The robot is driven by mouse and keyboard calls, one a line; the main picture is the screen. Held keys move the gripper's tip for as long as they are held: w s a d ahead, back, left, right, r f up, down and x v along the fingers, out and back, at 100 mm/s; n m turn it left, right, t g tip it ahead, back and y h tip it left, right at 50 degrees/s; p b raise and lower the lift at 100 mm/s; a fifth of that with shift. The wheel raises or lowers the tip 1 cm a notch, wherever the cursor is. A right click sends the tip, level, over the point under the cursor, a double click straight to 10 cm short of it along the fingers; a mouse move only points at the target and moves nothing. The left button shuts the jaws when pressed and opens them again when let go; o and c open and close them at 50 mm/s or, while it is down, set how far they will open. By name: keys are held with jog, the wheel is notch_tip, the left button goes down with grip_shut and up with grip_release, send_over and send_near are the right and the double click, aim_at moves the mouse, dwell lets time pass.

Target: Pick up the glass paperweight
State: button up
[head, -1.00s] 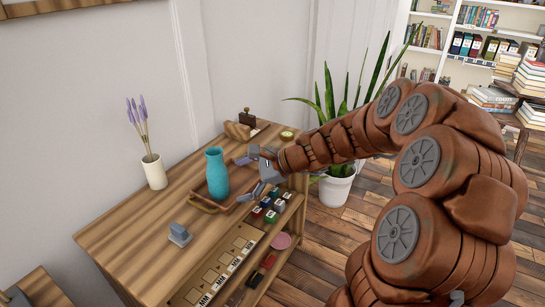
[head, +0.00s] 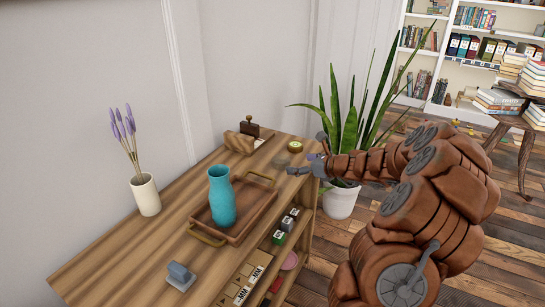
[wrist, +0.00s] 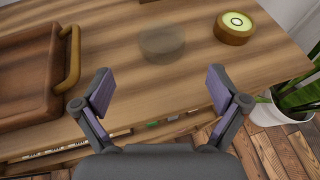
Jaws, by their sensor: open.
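The glass paperweight (wrist: 162,42) is a clear, greyish round piece on the wooden top, seen beyond my fingertips in the wrist view. In the head view it is a faint round shape (head: 282,159) near the far right end of the top. My gripper (wrist: 160,88) is open and empty, its two purple-padded fingers spread at the near edge of the top. The paperweight lies ahead of the gap between them, apart from both. In the head view my gripper (head: 303,164) is at the right edge of the top, beside the paperweight.
A round wooden piece with a green centre (wrist: 235,27) sits right of the paperweight. A wooden tray (wrist: 28,75) with brass handles is to the left, holding a teal vase (head: 222,198). A potted plant (head: 342,200) stands beyond the right end. Bare wood surrounds the paperweight.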

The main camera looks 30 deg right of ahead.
aim_at(284, 160)
jog(key=shift+w+f, duration=0.2)
jog(key=shift+w, duration=0.55)
jog(key=shift+r+b+x, duration=0.1)
jog(key=shift+b+x, duration=0.05)
jog(key=shift+x, duration=1.55)
jog(key=shift+r+b+x, duration=0.15)
jog(key=shift+x, duration=1.5)
jog(key=shift+w+a, duration=0.1)
jog(key=shift+c, duration=0.3)
jog(key=c, duration=1.4)
